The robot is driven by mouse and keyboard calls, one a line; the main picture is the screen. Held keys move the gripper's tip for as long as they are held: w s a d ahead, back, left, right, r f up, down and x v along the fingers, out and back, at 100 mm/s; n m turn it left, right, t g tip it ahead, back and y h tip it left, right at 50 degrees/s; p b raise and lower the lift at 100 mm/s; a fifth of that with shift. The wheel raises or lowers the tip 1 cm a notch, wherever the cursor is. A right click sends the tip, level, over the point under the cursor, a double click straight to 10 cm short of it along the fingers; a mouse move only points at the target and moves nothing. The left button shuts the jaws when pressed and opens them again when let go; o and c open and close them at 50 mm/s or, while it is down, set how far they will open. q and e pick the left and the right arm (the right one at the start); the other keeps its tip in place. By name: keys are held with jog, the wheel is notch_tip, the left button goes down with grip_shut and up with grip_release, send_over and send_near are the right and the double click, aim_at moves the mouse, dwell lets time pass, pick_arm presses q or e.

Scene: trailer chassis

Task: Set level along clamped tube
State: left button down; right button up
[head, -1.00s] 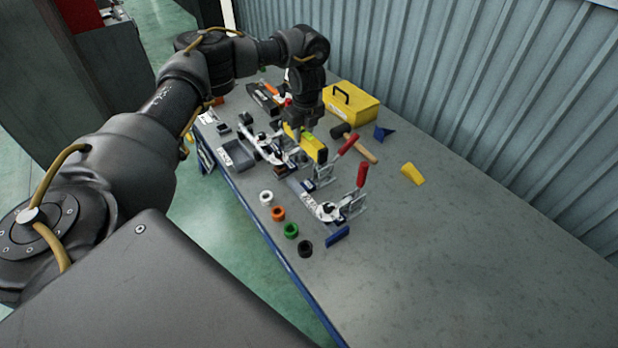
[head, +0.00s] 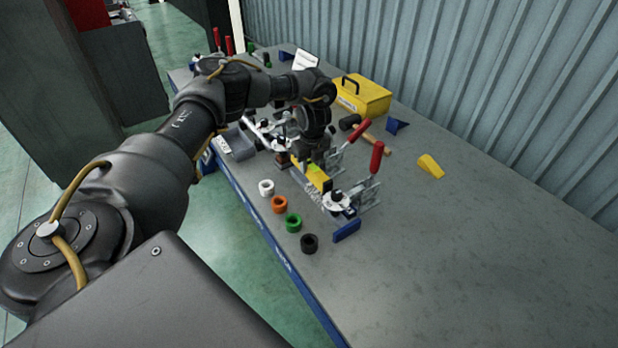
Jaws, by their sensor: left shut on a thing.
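The yellow level (head: 319,177) is held by my left gripper (head: 315,160), which is shut on it. The level lies lengthwise along the line of the clamped tube (head: 312,191), just over or on it; I cannot tell whether they touch. The arm and level hide much of the tube. Toggle clamps with red handles stand at the tube, one near handle (head: 376,158) and one farther handle (head: 357,130). My right gripper is not in view.
White (head: 266,188), orange (head: 279,205), green (head: 293,222) and black (head: 310,243) rings line the bench's front edge. A yellow toolbox (head: 365,98), a mallet (head: 372,139), a blue piece (head: 396,126) and a yellow wedge (head: 430,167) lie behind. The bench's right side is clear.

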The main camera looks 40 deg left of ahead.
aim_at(309, 174)
pick_arm(q)
notch_tip(309, 174, down, 4)
jog(key=b, duration=0.4)
jog(key=shift+f, duration=0.15)
jog(key=c, duration=1.1)
grip_release()
